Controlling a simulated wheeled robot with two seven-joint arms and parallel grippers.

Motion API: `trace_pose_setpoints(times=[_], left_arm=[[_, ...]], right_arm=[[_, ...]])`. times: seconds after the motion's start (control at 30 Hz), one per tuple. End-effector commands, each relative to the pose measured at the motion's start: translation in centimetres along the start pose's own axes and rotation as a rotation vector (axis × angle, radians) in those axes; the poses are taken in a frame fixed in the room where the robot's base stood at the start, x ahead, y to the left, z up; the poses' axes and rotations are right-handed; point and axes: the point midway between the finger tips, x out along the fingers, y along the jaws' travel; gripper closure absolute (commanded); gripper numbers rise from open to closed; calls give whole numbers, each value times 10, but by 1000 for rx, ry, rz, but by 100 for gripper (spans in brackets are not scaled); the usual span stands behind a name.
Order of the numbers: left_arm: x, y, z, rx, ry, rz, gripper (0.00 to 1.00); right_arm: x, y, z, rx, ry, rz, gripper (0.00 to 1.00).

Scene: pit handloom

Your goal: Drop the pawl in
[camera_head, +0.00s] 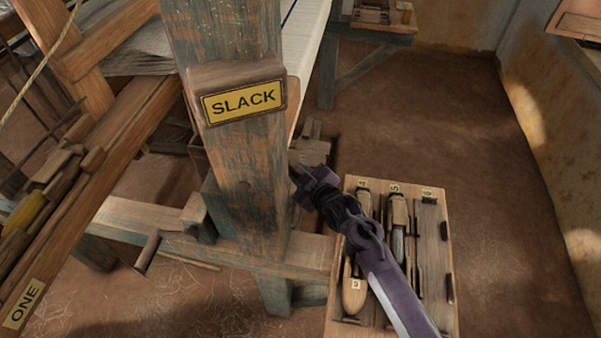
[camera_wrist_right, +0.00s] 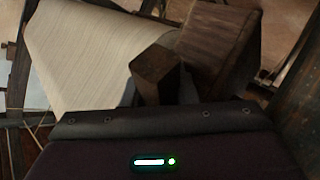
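My right gripper (camera_head: 303,178) reaches in from the lower right to the right side of the SLACK post (camera_head: 245,175) in the head view. Its fingertips are small and dark there, and whether they touch anything cannot be told. In the right wrist view, a short dark wooden piece (camera_wrist_right: 157,78), possibly the pawl, stands up just beyond the gripper's edge. A larger brown wooden block (camera_wrist_right: 218,48) is right beside it. The gripper body hides the lower end of the short piece and the fingers. My left gripper is not in view.
A wooden tool tray (camera_head: 445,300) with numbered slots lies below my right arm. Pale cloth (camera_wrist_right: 85,50) stretches beyond the gripper. A small table (camera_head: 370,36) stands behind; the floor at the right is clear.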

Motion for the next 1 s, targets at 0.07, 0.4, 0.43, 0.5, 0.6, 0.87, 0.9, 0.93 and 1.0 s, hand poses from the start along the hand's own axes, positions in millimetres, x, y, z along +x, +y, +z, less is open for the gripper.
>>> trace_pose_setpoints(times=[0.07, 0.4, 0.43, 0.5, 0.6, 0.87, 0.9, 0.93, 1.0], left_arm=[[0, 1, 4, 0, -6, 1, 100], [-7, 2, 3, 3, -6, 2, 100], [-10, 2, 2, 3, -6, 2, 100], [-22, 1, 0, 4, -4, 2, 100], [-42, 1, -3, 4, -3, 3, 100], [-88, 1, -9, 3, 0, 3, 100], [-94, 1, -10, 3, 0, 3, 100], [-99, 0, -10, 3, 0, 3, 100], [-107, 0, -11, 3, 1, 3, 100]], right_arm=[[0, 0, 0, 0, 0, 0, 89], [-2, 3, -3, -10, -9, -2, 100], [-4, 5, -4, -16, -16, -3, 100], [-8, 10, -8, -40, -36, -8, 100], [-16, 19, -14, -84, -77, -15, 100], [-32, 39, -26, -206, -194, -35, 100], [-35, 42, -28, -225, -212, -38, 100], [-36, 44, -29, -238, -225, -40, 100], [-39, 46, -32, -266, -252, -46, 100]])
